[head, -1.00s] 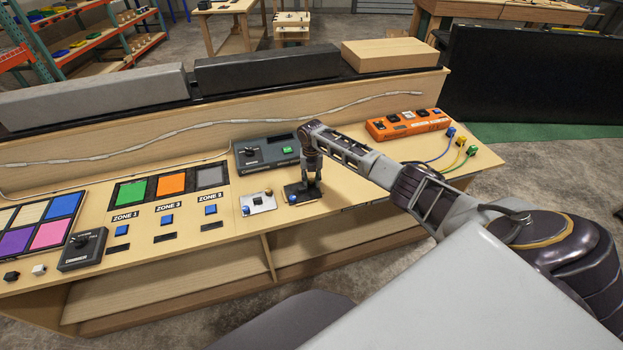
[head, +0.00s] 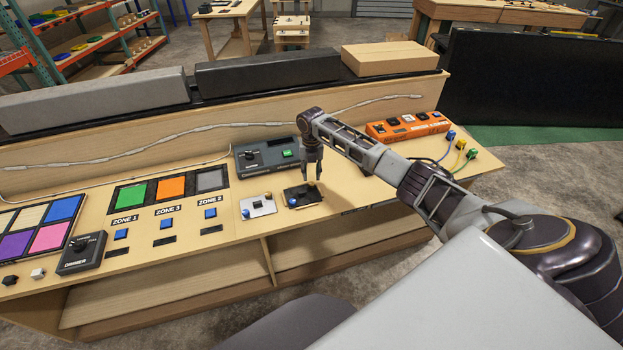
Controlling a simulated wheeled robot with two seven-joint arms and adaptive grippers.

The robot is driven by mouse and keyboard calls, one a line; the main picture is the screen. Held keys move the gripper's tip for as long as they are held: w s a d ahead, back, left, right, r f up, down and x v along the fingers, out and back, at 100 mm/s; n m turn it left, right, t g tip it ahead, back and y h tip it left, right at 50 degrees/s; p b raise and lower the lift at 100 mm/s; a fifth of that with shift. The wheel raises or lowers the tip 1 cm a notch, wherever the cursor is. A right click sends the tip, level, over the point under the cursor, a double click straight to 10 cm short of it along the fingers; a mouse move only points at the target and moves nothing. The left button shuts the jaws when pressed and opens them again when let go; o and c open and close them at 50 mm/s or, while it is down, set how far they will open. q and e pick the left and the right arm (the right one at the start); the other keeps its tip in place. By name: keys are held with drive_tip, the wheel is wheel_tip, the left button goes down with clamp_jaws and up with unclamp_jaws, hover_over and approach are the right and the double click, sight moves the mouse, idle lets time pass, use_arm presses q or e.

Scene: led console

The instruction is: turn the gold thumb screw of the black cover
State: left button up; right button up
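The black cover (head: 300,198) lies on the wooden console top, right of a similar white plate. A small gold thumb screw (head: 311,184) shows at its far right corner, and a blue one (head: 292,202) at its near left corner. My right gripper (head: 312,178) points down just above the gold screw, with its two fingers apart and nothing seen between them. Contact with the screw is too small to tell. My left gripper is out of view.
The white plate (head: 261,206) carries a gold and a blue screw. A dark control box (head: 266,155) stands behind, an orange box (head: 407,126) at the right with cable plugs. Zone buttons and a dimmer box (head: 82,253) are at the left.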

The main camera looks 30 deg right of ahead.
sight(312, 184)
wheel_tip(312, 184, up, 6)
idle(0.4)
drive_tip(key=shift+r, duration=0.1)
